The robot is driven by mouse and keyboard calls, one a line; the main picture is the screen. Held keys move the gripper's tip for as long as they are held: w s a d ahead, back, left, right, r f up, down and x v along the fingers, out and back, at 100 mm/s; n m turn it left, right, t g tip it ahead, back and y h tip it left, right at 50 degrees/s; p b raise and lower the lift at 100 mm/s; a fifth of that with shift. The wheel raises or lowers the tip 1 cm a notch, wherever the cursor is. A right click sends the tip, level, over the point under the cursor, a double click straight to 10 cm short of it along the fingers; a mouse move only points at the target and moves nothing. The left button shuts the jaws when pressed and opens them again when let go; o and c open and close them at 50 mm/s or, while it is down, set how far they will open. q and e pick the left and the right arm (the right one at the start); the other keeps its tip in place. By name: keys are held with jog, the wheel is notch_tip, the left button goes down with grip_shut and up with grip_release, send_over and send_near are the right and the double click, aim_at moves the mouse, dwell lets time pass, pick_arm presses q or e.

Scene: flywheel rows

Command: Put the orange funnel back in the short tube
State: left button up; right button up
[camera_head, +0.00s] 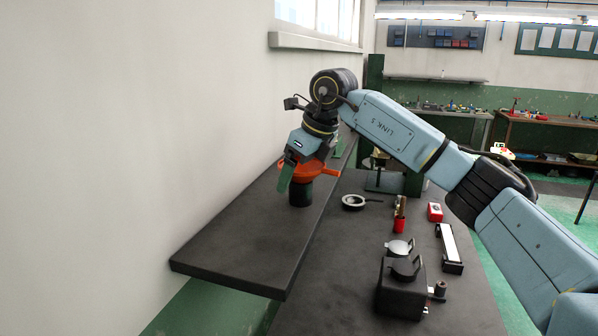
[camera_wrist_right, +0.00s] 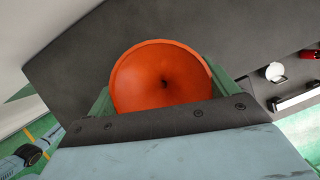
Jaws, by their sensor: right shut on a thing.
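The orange funnel (camera_head: 313,168) is at my right gripper (camera_head: 298,177), over the raised dark shelf (camera_head: 235,235) along the wall. In the right wrist view the funnel (camera_wrist_right: 160,78) shows its round open mouth, between the green fingers. My right gripper is shut on it. A short dark tube (camera_head: 301,193) stands upright on the shelf directly below the funnel. The funnel's spout is hidden, so I cannot tell how far it sits in the tube. My left gripper is not in view.
On the lower bench (camera_head: 340,270) right of the shelf are a round ring-shaped part (camera_head: 353,202), a red cup (camera_head: 399,225), a red box (camera_head: 435,212), a white-topped bar (camera_head: 449,247) and a black block device (camera_head: 402,290). The shelf's near part is clear. The wall is close on the left.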

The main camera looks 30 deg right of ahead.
jog(key=o, duration=0.8)
jog(key=b+v, duration=0.1)
jog(key=v, duration=1.2)
jog(key=shift+r, duration=0.25)
jog(key=shift+f, duration=0.15)
